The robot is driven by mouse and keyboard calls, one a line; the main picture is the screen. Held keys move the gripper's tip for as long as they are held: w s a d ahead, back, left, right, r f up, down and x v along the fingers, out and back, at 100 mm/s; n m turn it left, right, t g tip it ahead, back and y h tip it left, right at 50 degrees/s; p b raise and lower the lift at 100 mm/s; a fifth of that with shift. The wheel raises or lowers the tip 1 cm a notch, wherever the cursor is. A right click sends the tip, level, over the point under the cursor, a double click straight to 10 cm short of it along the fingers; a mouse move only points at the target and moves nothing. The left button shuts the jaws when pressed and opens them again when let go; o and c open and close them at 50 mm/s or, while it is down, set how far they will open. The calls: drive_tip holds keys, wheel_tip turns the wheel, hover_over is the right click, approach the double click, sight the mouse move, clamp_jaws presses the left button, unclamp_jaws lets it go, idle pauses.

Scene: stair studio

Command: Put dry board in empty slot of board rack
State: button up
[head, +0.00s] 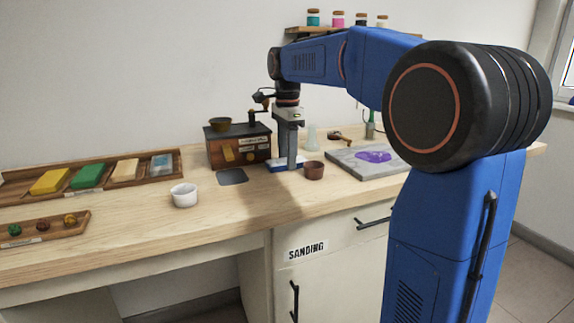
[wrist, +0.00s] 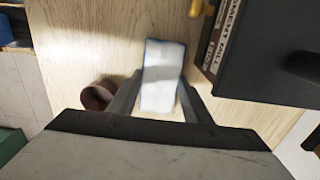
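A pale flat piece with blue edges (wrist: 163,70) lies between the fingers of my gripper (wrist: 160,88) in the wrist view. In the head view its white and blue edge (head: 281,165) shows at the bench top under my gripper (head: 287,165), which points straight down. Whether the fingers press on it or stand just apart is unclear. I cannot tell whether it is the dry board. No board rack is clearly recognisable. A long wooden tray (head: 103,190) at the left holds yellow, green, beige and blue-grey blocks in a row.
A wooden mill (head: 240,150) stands left of my gripper, a brown cup (head: 314,171) close on its right. A grey slab (head: 347,165) with purple paint lies further right. A dark mat (head: 232,176), white cup (head: 184,195) and small tray (head: 40,233) are left. The front bench is clear.

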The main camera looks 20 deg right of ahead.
drive_tip(key=shift+c, duration=0.5)
wheel_tip(320, 180, up, 18)
